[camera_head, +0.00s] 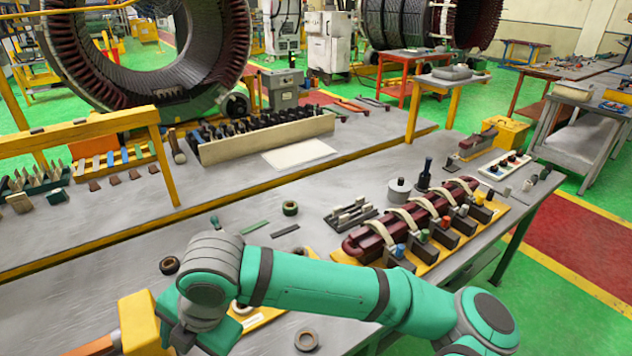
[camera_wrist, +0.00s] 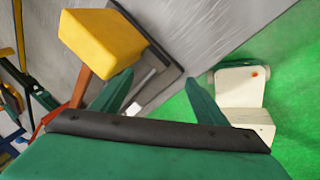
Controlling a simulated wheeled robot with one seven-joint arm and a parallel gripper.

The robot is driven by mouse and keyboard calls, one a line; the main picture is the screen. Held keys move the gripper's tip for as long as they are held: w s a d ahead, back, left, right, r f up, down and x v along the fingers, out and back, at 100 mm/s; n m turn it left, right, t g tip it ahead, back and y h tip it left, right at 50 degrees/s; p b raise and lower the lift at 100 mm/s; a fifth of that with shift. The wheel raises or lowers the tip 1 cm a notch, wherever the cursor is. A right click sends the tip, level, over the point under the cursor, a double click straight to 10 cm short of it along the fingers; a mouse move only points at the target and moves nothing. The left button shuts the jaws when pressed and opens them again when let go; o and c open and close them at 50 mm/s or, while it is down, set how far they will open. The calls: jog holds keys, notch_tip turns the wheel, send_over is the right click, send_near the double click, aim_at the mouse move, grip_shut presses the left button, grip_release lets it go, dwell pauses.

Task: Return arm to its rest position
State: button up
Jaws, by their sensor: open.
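My arm (camera_head: 315,286) reaches across the lower part of the head view, from the lower right to the front left of the near workbench. Its wrist end is low at the left, and the fingertips are not clearly visible there. In the wrist view my gripper (camera_wrist: 160,82) is open, with its two green fingers wide apart and nothing held between them. A yellow-headed mallet (camera_head: 140,322) with an orange-brown handle is beside the wrist end. It also shows in the wrist view (camera_wrist: 102,42), left of and partly behind the left finger.
Green floor shows at the right.

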jog(key=w+a+r+m+t+y, duration=0.3)
jog(key=a+r+m+y, duration=0.5)
jog(key=a+r+y, duration=0.5)
jog(key=w+d+f+m+t+h, duration=0.2)
jog(key=w+d+f+m+t, duration=0.15)
jog(key=d+m+t, duration=0.45)
jog(key=w+d+f+m+t+h, duration=0.35)
jog(key=f+m+t, duration=0.2)
jog(key=m, duration=0.35)
jog(key=s+d+f+m+t+h, duration=0.1)
jog(key=s+d+f+m+h, duration=0.3)
jog(key=f, duration=0.3)
jog(key=s+d+f+m+t+h, duration=0.1)
jog(key=s+d+f+m+h, duration=0.25)
jog(key=d+f, duration=0.3)
jog(key=s+d+f+g+h, duration=0.1)
jog(key=s+d+f, duration=0.2)
jog(key=s, duration=0.4)
jog(key=s+d+f+g+h, duration=0.1)
jog(key=s+d+f, duration=0.2)
jog(key=s+d, duration=0.2)
jog(key=s+d+f+n+g+h, duration=0.1)
jog(key=s+d+f, duration=0.3)
jog(key=s, duration=0.7)
jog(key=shift+d+h, duration=0.55)
jog(key=shift+h, duration=0.05)
